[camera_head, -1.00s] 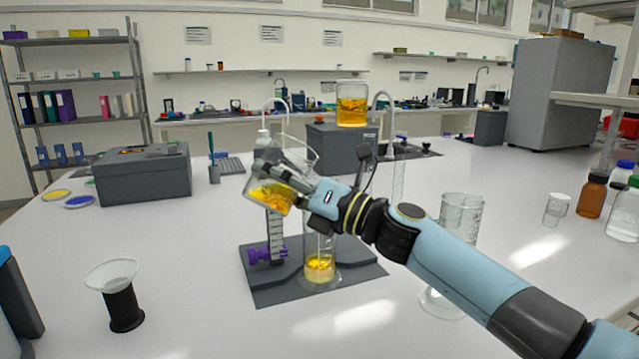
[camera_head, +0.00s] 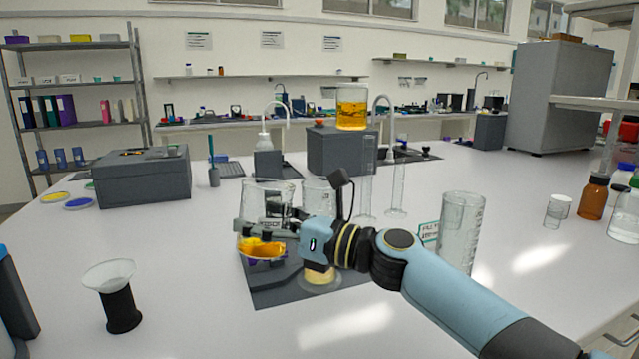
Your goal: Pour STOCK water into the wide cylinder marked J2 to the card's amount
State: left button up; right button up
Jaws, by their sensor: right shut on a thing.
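My right gripper (camera_head: 268,224) is shut on a clear glass beaker (camera_head: 262,195) and holds it nearly upright, with orange liquid (camera_head: 262,248) low inside. The beaker is above the left part of a dark grey stand (camera_head: 285,292). A clear vessel (camera_head: 318,192) stands on the stand just right of the beaker, partly hidden by my gripper; yellow liquid (camera_head: 319,275) shows at its bottom. A wide clear cylinder (camera_head: 461,230) stands to the right, behind my arm. I cannot read J2 or STOCK on any vessel. A small teal-edged card (camera_head: 430,234) is partly hidden. My left gripper is out of view.
A beaker of amber liquid (camera_head: 352,112) sits on a grey box (camera_head: 335,150) at the back. Two slim cylinders (camera_head: 398,180) stand before it. A funnel on a black holder (camera_head: 120,300) is at the front left. Bottles (camera_head: 593,196) stand at the right edge.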

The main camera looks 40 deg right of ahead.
jog(key=shift+s+a+f+n+g+p, duration=0.1)
jog(key=shift+a+f+n+g+p, duration=0.2)
jog(key=shift+n, duration=0.35)
jog(key=shift+s+a+f+n+g+p, duration=0.1)
jog(key=shift+a+f+n+g+p, duration=0.15)
jog(key=shift+n, duration=0.4)
jog(key=shift+w, duration=0.1)
